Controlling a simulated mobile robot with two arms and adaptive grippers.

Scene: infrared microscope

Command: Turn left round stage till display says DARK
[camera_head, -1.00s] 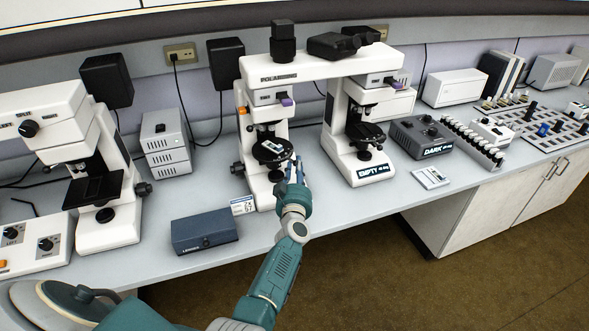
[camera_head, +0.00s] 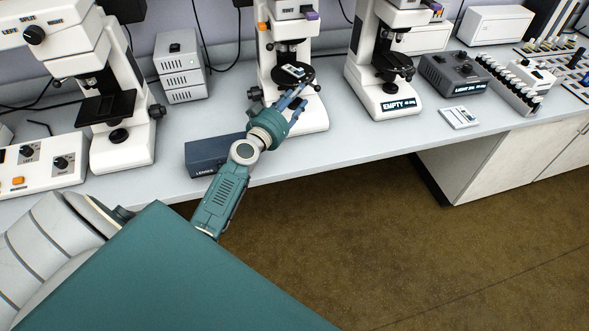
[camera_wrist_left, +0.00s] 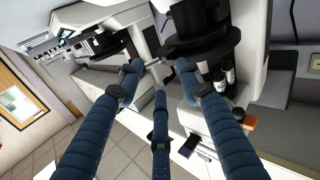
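The left round stage (camera_head: 279,78) is a black disc on the left of the joined white microscopes, with a small pale slide (camera_head: 292,70) on it. In the wrist view the stage (camera_wrist_left: 212,48) is a dark disc close beyond the fingertips. My left gripper (camera_head: 297,98) is at the front edge of this stage. In the wrist view its blue fingers (camera_wrist_left: 158,70) are spread apart; whether they touch the stage I cannot tell. The dark display box (camera_head: 468,84) at the right reads LIGHT, with smaller blurred text. My right gripper is not in view.
The right microscope (camera_head: 390,100) has a base label EMPTY. A blue-grey LENSES box (camera_head: 213,152) sits beside my left forearm at the bench front. A separate microscope (camera_head: 122,140) and a knob panel (camera_head: 45,160) stand at left. A small white device (camera_head: 459,117) lies before the display box.

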